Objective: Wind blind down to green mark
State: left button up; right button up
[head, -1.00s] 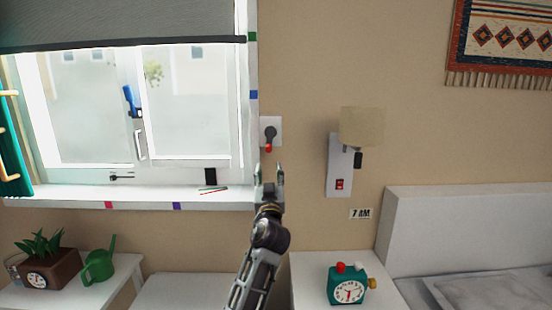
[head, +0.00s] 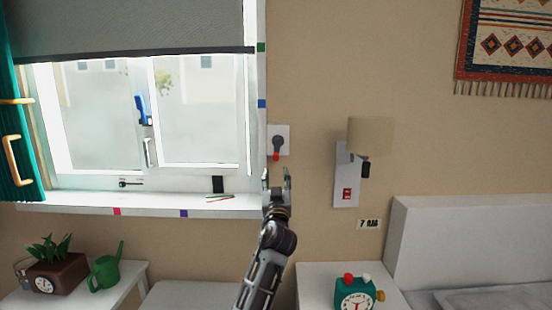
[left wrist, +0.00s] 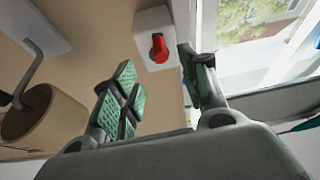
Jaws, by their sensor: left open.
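The grey roller blind (head: 130,28) covers the upper part of the window. Its dark bottom bar (head: 150,54) is almost level with the green mark (head: 261,47) on the right frame, at most slightly below it. The winder (head: 277,141) is on a white wall plate right of the window, with its red knob (head: 276,157) pointing down. My left gripper (head: 276,178) is open, just below the knob and apart from it in the picture. In the left wrist view, the red knob (left wrist: 159,47) shows beyond and between the open fingers (left wrist: 156,68). My right gripper is not in view.
A blue mark (head: 262,104) is lower on the frame. The windowsill (head: 150,205) juts out left of my gripper. A wall lamp (head: 369,137) with a switch plate is to the right. A green clock (head: 355,293) and watering can (head: 106,272) stand below.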

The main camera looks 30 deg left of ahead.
aim_at(276, 161)
pick_arm(q)
jog(key=p+x, duration=0.1)
jog(key=x, duration=0.8)
jog(key=shift+x, duration=1.25)
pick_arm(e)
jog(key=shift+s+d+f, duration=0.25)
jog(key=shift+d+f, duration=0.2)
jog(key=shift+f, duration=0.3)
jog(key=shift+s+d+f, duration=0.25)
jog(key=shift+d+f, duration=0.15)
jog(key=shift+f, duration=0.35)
pick_arm(q)
jog(key=shift+f, duration=0.15)
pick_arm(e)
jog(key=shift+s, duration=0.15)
pick_arm(q)
grip_shut()
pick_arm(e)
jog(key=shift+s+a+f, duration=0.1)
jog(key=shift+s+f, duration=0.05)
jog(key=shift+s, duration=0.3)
